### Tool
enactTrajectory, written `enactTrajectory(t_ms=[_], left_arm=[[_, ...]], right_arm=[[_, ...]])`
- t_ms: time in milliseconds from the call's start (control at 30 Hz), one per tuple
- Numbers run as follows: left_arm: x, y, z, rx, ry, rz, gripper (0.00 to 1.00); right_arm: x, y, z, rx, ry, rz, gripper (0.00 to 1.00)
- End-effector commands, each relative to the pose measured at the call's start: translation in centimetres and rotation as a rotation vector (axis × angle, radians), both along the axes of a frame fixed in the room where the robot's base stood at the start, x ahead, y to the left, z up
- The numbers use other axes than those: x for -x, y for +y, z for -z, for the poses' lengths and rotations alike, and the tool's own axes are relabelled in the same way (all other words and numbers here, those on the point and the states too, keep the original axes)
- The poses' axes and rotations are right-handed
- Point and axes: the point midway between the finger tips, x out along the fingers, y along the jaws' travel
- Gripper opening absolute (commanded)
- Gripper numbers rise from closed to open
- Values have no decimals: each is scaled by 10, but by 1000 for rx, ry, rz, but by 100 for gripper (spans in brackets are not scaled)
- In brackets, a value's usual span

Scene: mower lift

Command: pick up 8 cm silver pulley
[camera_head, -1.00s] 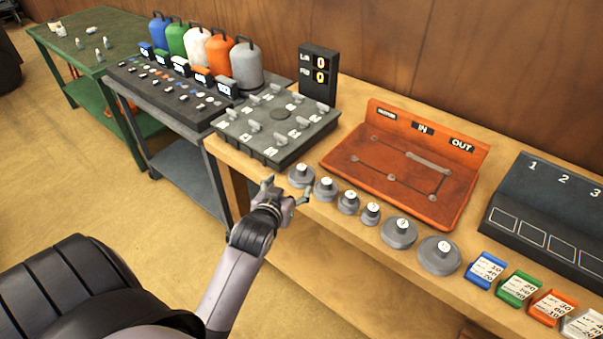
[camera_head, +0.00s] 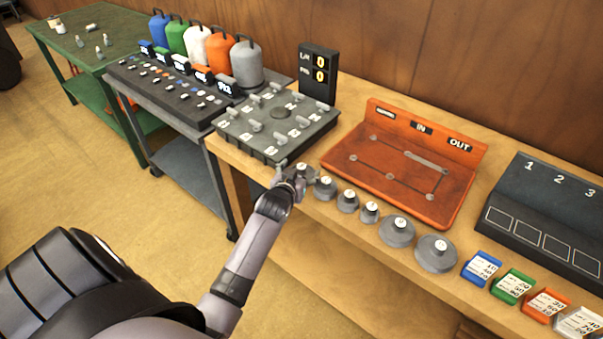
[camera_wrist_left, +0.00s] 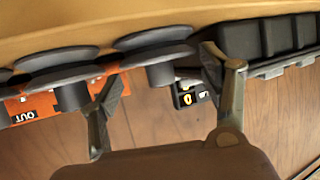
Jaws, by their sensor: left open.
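A row of grey, silver-looking pulleys with white number tags stands along the front edge of the wooden bench. The leftmost pulley (camera_head: 303,168) is partly hidden by my left gripper (camera_head: 293,176). In the left wrist view, this pulley (camera_wrist_left: 155,47) has its hub between the open fingers (camera_wrist_left: 164,72), with no clear contact. A second pulley (camera_wrist_left: 62,78) is beside the left finger there. Farther right stand smaller pulleys (camera_head: 347,201) and two wide ones, one (camera_head: 397,232) left of the other (camera_head: 436,253). The tags are too small to read surely. My right gripper is out of view.
A dark block with several pegs (camera_head: 262,150) stands just behind the gripper. An orange board (camera_head: 345,160) lies behind the pulley row. A grey cart (camera_head: 175,115) is left of the bench.

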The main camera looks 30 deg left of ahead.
Motion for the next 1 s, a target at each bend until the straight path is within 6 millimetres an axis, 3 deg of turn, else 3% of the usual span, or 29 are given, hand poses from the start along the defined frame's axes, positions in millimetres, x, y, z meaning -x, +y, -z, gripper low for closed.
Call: enactTrajectory(t_ms=[200, 1000], left_arm=[[0, 0, 1, 0, 0, 0, 70], [0, 0, 1, 0, 1, 0, 17]], right_arm=[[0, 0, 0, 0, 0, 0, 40], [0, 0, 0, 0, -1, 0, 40]])
